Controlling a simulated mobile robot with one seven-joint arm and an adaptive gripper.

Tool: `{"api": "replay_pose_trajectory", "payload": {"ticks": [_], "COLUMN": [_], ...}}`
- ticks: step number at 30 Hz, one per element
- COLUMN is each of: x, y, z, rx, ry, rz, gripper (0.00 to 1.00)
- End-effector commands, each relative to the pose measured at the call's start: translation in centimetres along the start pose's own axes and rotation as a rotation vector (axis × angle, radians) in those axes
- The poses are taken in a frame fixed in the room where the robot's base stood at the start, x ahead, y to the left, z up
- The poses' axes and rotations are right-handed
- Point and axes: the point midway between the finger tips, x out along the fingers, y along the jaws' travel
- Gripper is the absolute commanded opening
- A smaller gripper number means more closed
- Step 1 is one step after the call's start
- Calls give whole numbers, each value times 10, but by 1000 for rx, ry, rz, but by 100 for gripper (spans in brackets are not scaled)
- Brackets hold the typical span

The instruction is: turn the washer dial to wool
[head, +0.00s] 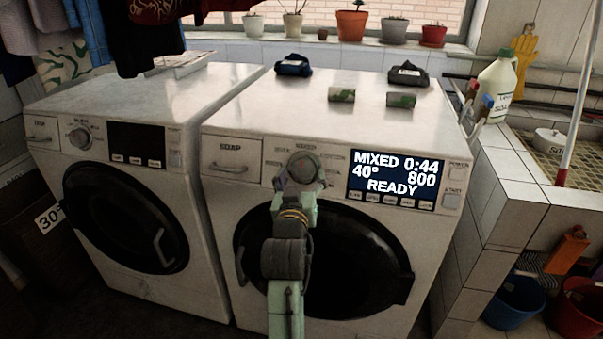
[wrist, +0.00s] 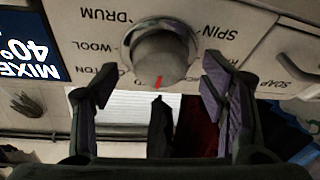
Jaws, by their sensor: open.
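The right-hand washer (head: 226,175) has a round grey dial (head: 304,165) left of its lit display (head: 397,180), which reads MIXED 0:44, 40°, 800, READY. In the wrist view, where the panel appears upside down, the dial (wrist: 160,55) has a red mark pointing down in the picture. The labels WOOL (wrist: 93,46), DRUM and SPIN are readable around it; another is partly hidden by a finger. My gripper (wrist: 157,85) is open, one finger on each side of the dial, with visible gaps. It holds nothing. My gripper (head: 298,186) covers the dial's lower part in the head view.
A second washer (head: 128,150) with a dark display stands at left. Two dark cloth bundles (head: 293,65) and two small patterned rolls (head: 341,94) lie on the right washer's top. A tiled sink wall (head: 500,190) is at right. Clothes hang at upper left.

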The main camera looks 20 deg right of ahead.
Motion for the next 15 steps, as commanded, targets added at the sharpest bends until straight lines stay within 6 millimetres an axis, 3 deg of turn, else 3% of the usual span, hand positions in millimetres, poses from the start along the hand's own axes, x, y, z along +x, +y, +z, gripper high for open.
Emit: {"api": "replay_pose_trajectory", "payload": {"ticks": [5, 15], "x": [12, 14], "y": [0, 0], "z": [0, 1], "rx": [0, 0], "ry": [0, 0], "rz": [0, 0], "gripper": [66, 63]}}
